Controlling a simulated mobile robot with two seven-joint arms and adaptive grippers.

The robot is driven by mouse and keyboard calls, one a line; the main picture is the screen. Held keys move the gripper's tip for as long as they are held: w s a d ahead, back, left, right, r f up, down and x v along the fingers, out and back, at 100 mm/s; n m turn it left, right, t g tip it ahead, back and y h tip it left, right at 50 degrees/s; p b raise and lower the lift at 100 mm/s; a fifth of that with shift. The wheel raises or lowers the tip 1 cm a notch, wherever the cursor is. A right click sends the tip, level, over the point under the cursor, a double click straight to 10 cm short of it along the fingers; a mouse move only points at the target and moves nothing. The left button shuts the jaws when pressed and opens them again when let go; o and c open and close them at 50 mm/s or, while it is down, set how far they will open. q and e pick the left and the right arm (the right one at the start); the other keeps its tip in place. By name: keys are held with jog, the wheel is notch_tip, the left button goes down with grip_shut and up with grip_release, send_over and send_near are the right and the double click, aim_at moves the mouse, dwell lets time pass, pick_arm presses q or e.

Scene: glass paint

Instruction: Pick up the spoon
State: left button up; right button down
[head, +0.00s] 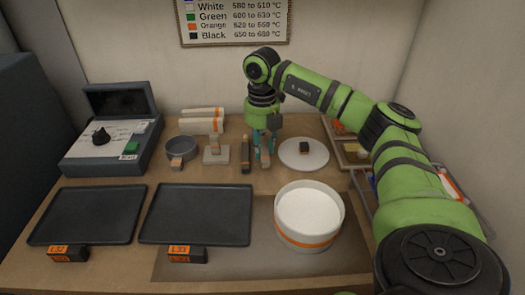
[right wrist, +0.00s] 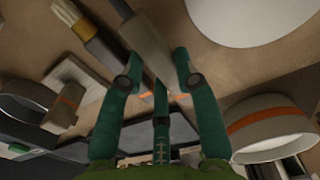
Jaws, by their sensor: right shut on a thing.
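My right gripper (head: 264,158) has its teal fingers pointing down at the back of the table, between a dark-handled brush (head: 246,155) and a white round plate (head: 316,156). In the right wrist view the gripper (right wrist: 158,74) is shut on a long grey-brown handle (right wrist: 150,45), which I take for the spoon. Its lower part lies between the fingers and its upper part runs out of the top of that view. No spoon bowl shows clearly. I cannot tell whether the spoon still touches the table. My left gripper is not in view.
The brush (right wrist: 85,32) lies close beside the held handle. A white tub with an orange band (head: 309,234) stands in front, near two dark trays (head: 197,213) (head: 88,214). A grey control box (head: 108,135) is at left. A dark block sits on the plate.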

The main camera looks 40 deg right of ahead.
notch_tip(320, 180, up, 2)
jog(key=shift+r, duration=0.1)
jog(key=s+d+r, duration=0.1)
jog(key=s+r, duration=0.2)
jog(key=s, duration=0.2)
jog(key=s+d+r+b, duration=0.1)
jog(key=s+r, duration=0.2)
jog(key=s, duration=0.3)
jog(key=shift+s+d+r, duration=0.25)
jog(key=shift+d+r, duration=0.1)
jog(key=shift+r, duration=0.05)
jog(key=shift+f, duration=0.1)
